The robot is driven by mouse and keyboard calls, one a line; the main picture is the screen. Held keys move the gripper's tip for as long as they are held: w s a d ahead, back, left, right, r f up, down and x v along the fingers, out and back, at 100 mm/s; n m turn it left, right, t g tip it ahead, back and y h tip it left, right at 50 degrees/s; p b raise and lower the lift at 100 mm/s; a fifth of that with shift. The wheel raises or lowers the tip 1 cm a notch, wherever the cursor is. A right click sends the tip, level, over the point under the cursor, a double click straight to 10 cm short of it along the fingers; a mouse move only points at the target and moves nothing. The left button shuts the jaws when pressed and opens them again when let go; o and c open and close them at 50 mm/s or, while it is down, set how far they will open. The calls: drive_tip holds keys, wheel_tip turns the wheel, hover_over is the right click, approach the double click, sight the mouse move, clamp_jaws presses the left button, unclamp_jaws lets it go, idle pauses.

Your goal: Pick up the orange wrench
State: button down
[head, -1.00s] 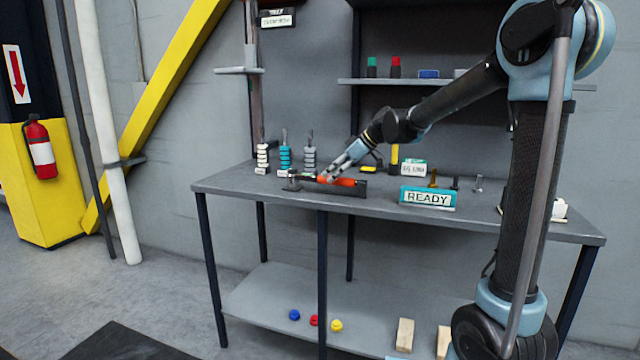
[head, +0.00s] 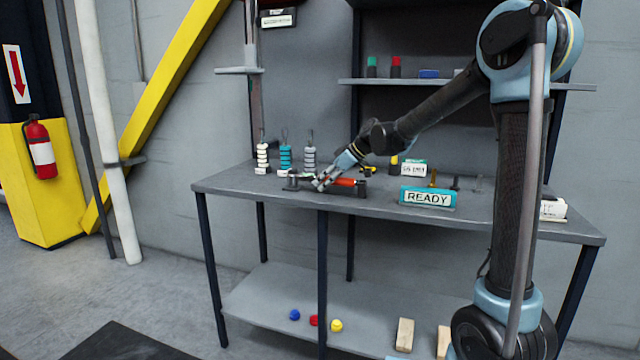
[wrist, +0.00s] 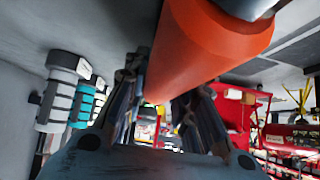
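The orange wrench (head: 346,182) lies along a dark holder on the workbench, left of its middle. In the wrist view its orange handle (wrist: 205,45) fills the top centre, very close to the camera. My gripper (head: 321,185) is at the left part of the wrench, low over the bench. In the wrist view the two fingers (wrist: 163,105) stand apart, with the handle's far end between or just above them; whether they touch it I cannot tell. The gripper hides part of the wrench in the head view.
Stacked white, teal and grey pieces (head: 285,158) stand behind and left of the wrench. A READY sign (head: 428,197) stands to the right, with a small white box (head: 414,168) behind it. The workbench (head: 240,184) has free room at its left corner.

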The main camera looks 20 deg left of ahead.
drive_tip(key=shift+r, duration=0.1)
wheel_tip(320, 180, up, 10)
drive_tip(key=shift+f, duration=0.1)
idle(0.7)
drive_tip(key=shift+a, duration=0.1)
